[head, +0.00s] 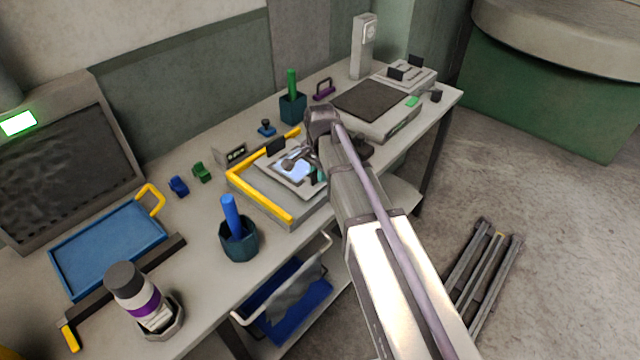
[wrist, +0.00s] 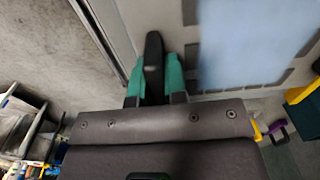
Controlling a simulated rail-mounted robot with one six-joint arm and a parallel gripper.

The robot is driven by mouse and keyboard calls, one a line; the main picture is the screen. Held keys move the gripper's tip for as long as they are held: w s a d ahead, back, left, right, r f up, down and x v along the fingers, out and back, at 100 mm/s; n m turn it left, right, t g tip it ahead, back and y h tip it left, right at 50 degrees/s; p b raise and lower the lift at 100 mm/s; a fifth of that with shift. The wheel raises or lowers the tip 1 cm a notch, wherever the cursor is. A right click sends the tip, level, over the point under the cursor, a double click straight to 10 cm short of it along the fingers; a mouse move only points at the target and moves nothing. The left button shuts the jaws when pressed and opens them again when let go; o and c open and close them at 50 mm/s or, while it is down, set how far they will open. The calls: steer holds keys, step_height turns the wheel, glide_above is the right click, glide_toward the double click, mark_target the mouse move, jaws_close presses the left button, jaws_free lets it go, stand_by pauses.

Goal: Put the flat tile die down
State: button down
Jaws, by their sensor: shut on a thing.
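The flat tile die looks to be the pale grey plate (head: 276,178) with slots and a black grip (head: 275,147) on its far side. It lies over or just above the grey bed inside a yellow corner fence (head: 262,200); I cannot tell if it touches. A light blue area shows in its middle, also in the wrist view (wrist: 240,45). My gripper (head: 318,175) is at the plate's right side. In the wrist view its teal fingers (wrist: 153,72) are shut on a black grip (wrist: 153,50), apparently the die's. My arm hides the plate's right end.
A grey machine with a dark pad (head: 370,101) stands to the right. A cup with a blue rod (head: 240,243) stands in front, and one with a green rod (head: 293,105) behind. A blue tray (head: 108,250) and a bottle (head: 140,300) are at left.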

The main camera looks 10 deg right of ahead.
steer(key=shift+f, duration=0.95)
steer(key=shift+r, duration=0.3)
steer(key=shift+f, duration=0.25)
steer(key=c, duration=1.2)
jaws_free()
steer(key=shift+r, duration=0.1)
steer(key=shift+o, duration=0.2)
